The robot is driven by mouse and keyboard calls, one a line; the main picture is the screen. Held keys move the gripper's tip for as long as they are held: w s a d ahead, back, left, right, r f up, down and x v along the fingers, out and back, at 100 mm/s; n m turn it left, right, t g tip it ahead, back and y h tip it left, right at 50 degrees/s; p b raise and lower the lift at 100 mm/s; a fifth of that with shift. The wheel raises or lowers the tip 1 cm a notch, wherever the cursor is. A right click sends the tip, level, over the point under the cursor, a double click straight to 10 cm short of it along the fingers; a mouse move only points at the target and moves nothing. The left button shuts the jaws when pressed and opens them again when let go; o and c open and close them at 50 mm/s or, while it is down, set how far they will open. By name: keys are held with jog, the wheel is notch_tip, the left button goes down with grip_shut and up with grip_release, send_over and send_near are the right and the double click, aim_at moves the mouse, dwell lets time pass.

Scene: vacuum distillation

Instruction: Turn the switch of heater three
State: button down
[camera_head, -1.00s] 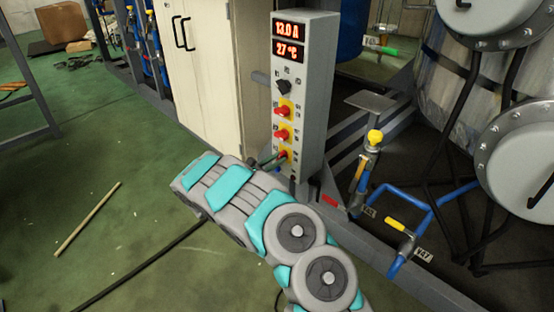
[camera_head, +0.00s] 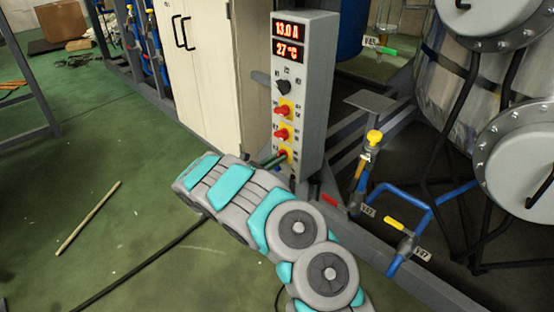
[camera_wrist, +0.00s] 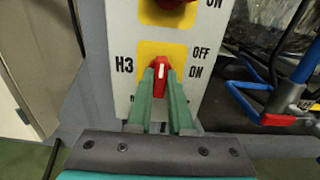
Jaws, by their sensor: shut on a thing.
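The heater three switch (camera_wrist: 161,63) is a red knob with a white mark on a yellow plate, labelled H3. In the wrist view its handle points roughly up, with OFF and ON printed to its right. My gripper (camera_wrist: 162,76) has its two green fingers closed around the knob's sides. In the head view the switch is the lowest on the grey control box (camera_head: 308,100), and my gripper (camera_head: 275,160) reaches it from the lower left, partly hiding it.
Two more red switches (camera_head: 282,110) (camera_head: 282,134) and a black knob (camera_head: 284,87) sit above on the box. The displays (camera_head: 289,40) read 13.0 A and 27 °C. A pale cabinet (camera_head: 205,80) stands left.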

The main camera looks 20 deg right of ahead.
jog(key=shift+f, duration=0.1)
jog(key=c, duration=0.8)
grip_release()
jog(key=shift+a, duration=0.15)
jog(key=v, duration=0.7)
jog(key=shift+s+a, duration=0.15)
jog(key=shift+a, duration=0.1)
